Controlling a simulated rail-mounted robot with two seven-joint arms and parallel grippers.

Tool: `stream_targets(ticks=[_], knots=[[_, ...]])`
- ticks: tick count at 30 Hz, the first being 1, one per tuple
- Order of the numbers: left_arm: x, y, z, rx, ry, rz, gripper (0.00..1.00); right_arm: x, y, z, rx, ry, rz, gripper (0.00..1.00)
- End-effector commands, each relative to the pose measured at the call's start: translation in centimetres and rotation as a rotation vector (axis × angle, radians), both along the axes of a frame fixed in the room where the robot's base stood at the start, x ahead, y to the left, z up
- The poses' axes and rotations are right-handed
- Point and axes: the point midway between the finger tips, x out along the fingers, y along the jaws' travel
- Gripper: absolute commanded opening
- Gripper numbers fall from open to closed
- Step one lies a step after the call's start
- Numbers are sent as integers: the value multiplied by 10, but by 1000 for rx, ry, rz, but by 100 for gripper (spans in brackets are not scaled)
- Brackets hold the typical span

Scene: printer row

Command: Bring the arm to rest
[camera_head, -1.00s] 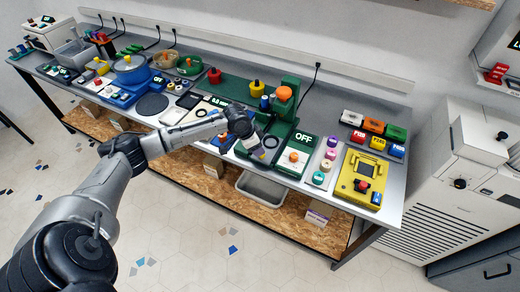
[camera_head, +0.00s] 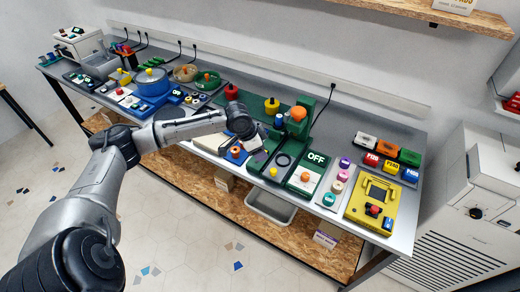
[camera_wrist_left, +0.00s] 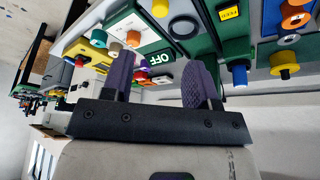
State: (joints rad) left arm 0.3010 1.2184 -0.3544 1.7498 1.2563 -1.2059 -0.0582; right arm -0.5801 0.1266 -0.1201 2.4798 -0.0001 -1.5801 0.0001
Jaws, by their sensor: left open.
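My left arm reaches in from the left in the head view, with its left gripper (camera_head: 258,147) above the front part of the bench, by the green machine (camera_head: 296,130). In the left wrist view the two purple finger pads of the left gripper (camera_wrist_left: 158,82) stand well apart with nothing between them. Beyond them show a green panel marked OFF (camera_wrist_left: 160,60) and a dark ring (camera_wrist_left: 184,27). The gripper is open and empty; whether it touches the machine cannot be told. My right gripper is in neither view.
The long bench (camera_head: 405,232) is crowded: a yellow handheld device (camera_head: 372,205), coloured labelled blocks (camera_head: 388,160), a blue round-topped machine (camera_head: 152,88). A grey bin (camera_head: 270,207) sits on the lower wooden shelf. A white cabinet (camera_head: 470,200) stands at the right. The floor in front is open.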

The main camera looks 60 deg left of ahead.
Motion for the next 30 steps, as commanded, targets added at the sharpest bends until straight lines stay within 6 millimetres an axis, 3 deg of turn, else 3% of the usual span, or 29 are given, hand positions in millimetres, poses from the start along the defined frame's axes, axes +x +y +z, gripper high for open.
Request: stream_targets(ticks=[14,19,22,26,30], knots=[[-4,4,-2,22,32,13,54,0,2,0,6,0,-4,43],[-8,21,3,235,35,1,54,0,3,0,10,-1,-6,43],[-7,23,22,402,-15,-22,54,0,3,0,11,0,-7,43],[1,-3,43,547,-131,-52,54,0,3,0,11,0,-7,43],[-3,-59,42,608,-263,-73,54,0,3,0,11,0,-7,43]])
